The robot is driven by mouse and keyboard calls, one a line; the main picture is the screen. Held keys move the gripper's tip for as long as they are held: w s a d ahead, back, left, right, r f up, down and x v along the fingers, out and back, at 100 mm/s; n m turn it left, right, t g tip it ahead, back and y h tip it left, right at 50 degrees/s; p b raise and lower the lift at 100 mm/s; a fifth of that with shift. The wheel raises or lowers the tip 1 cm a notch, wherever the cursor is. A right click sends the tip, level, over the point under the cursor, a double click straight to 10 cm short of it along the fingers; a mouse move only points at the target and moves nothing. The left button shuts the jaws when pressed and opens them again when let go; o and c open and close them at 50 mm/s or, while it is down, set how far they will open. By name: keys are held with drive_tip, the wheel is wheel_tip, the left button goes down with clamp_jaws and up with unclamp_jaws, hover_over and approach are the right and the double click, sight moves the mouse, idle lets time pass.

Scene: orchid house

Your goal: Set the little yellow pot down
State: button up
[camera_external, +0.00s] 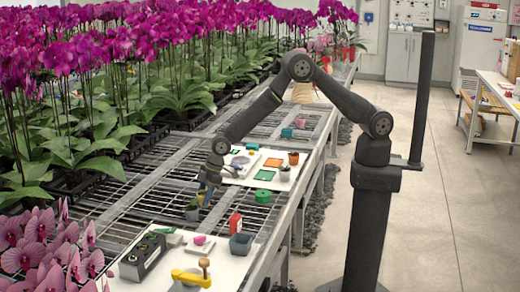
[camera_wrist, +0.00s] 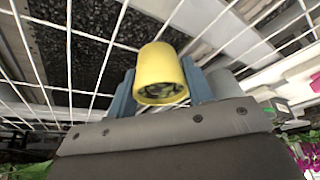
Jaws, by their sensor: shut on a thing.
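The little yellow pot (camera_wrist: 160,72) fills the middle of the wrist view, tilted in the picture, with dark contents at its mouth. My gripper (camera_wrist: 161,88) is shut on it, one blue-grey finger on each side. The gap between the yellow pot and the bench cannot be judged.
A white board (camera_external: 225,173) with small pots and coloured squares lies behind the gripper. A nearer white board (camera_external: 150,283) bears a dark box and a yellow-handled tool. A red bottle (camera_external: 235,223) and a grey square pot (camera_external: 241,244) stand nearby. Orchids line the left.

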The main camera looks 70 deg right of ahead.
drive_tip(key=o, duration=1)
drive_tip(key=shift+s+d+r, duration=0.1)
drive_tip(key=shift+r, duration=0.4)
drive_tip(key=v, duration=1.1)
